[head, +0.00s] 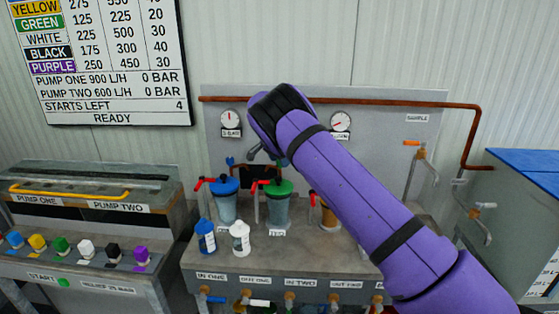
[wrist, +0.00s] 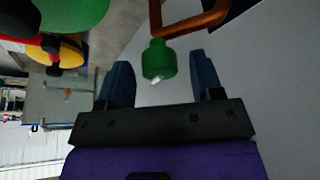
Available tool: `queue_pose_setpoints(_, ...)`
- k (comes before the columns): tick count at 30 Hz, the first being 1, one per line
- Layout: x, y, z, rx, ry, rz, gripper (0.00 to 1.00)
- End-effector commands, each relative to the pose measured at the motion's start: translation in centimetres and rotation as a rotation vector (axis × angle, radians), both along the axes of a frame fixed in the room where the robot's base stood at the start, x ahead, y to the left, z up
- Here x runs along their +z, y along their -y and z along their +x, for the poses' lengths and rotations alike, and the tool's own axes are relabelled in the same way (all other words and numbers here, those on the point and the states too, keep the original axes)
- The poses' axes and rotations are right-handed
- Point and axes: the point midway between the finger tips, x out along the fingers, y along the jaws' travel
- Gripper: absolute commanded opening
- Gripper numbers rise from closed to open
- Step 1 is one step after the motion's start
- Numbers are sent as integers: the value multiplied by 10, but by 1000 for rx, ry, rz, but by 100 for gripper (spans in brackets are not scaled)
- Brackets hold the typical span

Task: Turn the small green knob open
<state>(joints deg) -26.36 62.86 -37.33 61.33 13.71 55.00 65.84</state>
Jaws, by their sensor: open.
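A small green knob (wrist: 158,58) with a white mark shows in the wrist view, by a copper-coloured pipe (wrist: 190,22). My gripper (wrist: 160,72) is open, with one blue finger on each side of the knob. Gaps show between the knob and both fingers; I cannot tell how far the knob reaches in between them. In the head view my purple arm reaches up to the grey back panel (head: 390,140), and its wrist covers most of the gripper and knob area.
A green-topped canister (head: 279,188), a blue-topped canister (head: 225,186) and red levers stand below my wrist. Two bottles (head: 206,236) stand on the bench front. Gauges (head: 340,121) flank my wrist. A console with coloured knobs (head: 62,245) is at left.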

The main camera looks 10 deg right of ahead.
Motion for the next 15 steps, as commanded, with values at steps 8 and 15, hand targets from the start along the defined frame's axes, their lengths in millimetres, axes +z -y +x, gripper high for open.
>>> queue_pose_setpoints(8, 35, -14, -6, 2, 4, 1, 60)
queue_pose_setpoints(15, 75, -28, -13, 1, 2, 1, 60)
